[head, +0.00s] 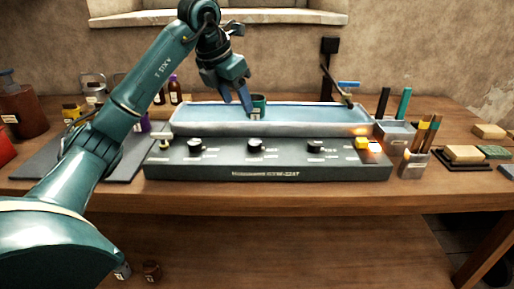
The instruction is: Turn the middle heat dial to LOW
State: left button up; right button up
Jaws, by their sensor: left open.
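The middle heat dial (255,146) is a black knob on the front panel of the grey press unit (270,174). Small white marks sit beside it, too small to read. Two similar black dials flank it, a left one (195,146) and a right one (314,147). My left gripper (245,102) is open and points down over the unit's blue-grey tray, above and behind the middle dial. It is apart from the dial. My right gripper is not in view.
A small brass-coloured lever (164,142) stands at the panel's left end. A grey holder with brushes (413,164) stands right of the unit. Bottles (173,90) stand behind left. The table front (270,195) is clear.

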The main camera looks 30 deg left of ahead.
aim_at(254, 142)
pick_arm(q)
jog(key=b+x, duration=0.1)
jog(key=x, duration=1.3)
jog(key=shift+d, duration=0.1)
jog(key=shift+c, duration=0.2)
jog(key=c, duration=0.9)
